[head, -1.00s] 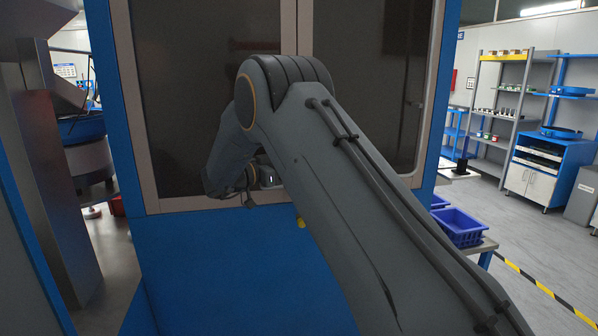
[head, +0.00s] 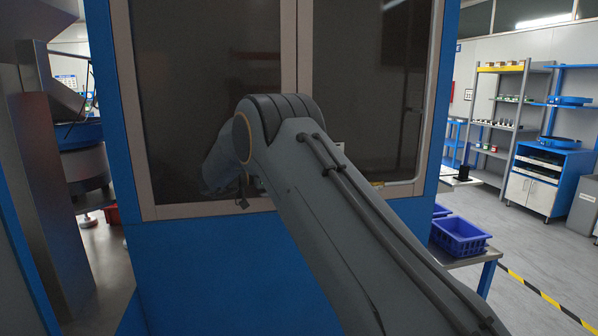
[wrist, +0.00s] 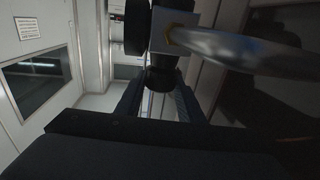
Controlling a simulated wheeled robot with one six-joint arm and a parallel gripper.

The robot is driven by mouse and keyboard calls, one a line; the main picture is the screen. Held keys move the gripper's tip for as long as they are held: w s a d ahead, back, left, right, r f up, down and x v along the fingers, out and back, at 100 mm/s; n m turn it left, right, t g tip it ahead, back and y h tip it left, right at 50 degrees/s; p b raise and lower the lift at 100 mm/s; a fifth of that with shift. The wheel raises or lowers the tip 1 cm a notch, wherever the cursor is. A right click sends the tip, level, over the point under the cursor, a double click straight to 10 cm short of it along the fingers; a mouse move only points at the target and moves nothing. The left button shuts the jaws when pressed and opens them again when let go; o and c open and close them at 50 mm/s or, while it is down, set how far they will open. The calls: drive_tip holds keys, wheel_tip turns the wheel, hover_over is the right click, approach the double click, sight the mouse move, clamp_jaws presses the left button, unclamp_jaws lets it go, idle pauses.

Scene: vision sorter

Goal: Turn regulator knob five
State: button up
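In the wrist view a regulator shows at the top: a pale metal block with a brass fitting, a thick silver pipe (wrist: 225,48) running right, and dark round knobs. One dark knob (wrist: 160,80) hangs below the block, between the fingertips of my gripper (wrist: 159,90). The fingers stand apart, and I see no clear contact with the knob. Another dark knob (wrist: 137,25) is at the block's left. No number is readable, so I cannot tell which is knob five. In the head view my arm hides the gripper and the knobs.
A blue cabinet with dark glass doors (head: 210,70) stands right in front of my arm. Blue bins (head: 459,236) sit on a bench at right, with shelves (head: 500,110) behind. Open floor lies at right. A white door with a dark window (wrist: 37,80) shows in the wrist view.

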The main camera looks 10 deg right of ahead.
drive_tip(key=o, duration=0.3)
drive_tip(key=shift+d+r, duration=0.1)
drive_tip(key=shift+d, duration=0.05)
drive_tip(key=s+a+b, duration=0.1)
drive_tip(key=a+b, duration=0.1)
drive_tip(key=a, duration=0.6)
